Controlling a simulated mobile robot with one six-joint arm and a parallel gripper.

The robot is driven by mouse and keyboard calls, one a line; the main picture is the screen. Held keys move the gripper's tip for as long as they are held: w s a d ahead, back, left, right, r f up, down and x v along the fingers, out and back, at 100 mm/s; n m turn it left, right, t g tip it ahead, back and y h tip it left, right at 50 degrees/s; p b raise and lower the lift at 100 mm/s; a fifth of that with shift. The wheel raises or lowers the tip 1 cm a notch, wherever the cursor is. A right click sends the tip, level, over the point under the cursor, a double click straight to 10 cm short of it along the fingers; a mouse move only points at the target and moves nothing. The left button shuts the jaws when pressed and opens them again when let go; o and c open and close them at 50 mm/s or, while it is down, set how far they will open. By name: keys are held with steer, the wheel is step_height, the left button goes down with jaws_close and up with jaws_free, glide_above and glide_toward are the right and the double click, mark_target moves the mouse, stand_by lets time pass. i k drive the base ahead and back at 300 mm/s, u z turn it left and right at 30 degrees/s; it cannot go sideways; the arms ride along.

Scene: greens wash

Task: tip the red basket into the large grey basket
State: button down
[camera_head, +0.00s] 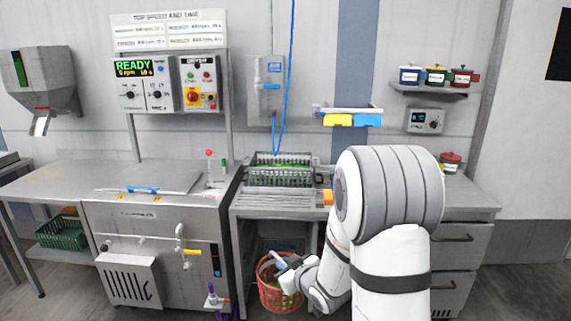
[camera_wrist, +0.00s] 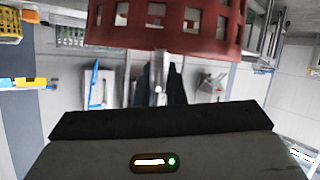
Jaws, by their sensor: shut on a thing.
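The red basket (camera_head: 281,298) is low in front of the open bay under the middle counter, at the foot of the head view. My gripper (camera_head: 280,262) is shut on its upper rim, and the basket looks roughly upright. In the wrist view the red basket's slotted wall (camera_wrist: 165,38) fills the top, just beyond my gripper (camera_wrist: 160,85). The large grey basket (camera_head: 283,178) stands on the counter above, with green leaves showing inside.
A ribbed grey drainboard (camera_head: 275,200) lies in front of the grey basket. A steel washer with a lid (camera_head: 150,185) is to the left. A green crate (camera_head: 62,234) sits on a low shelf at far left. Drawers (camera_head: 455,245) stand right of my arm.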

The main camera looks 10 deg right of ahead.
mark_target(277, 175)
steer(key=i, duration=1)
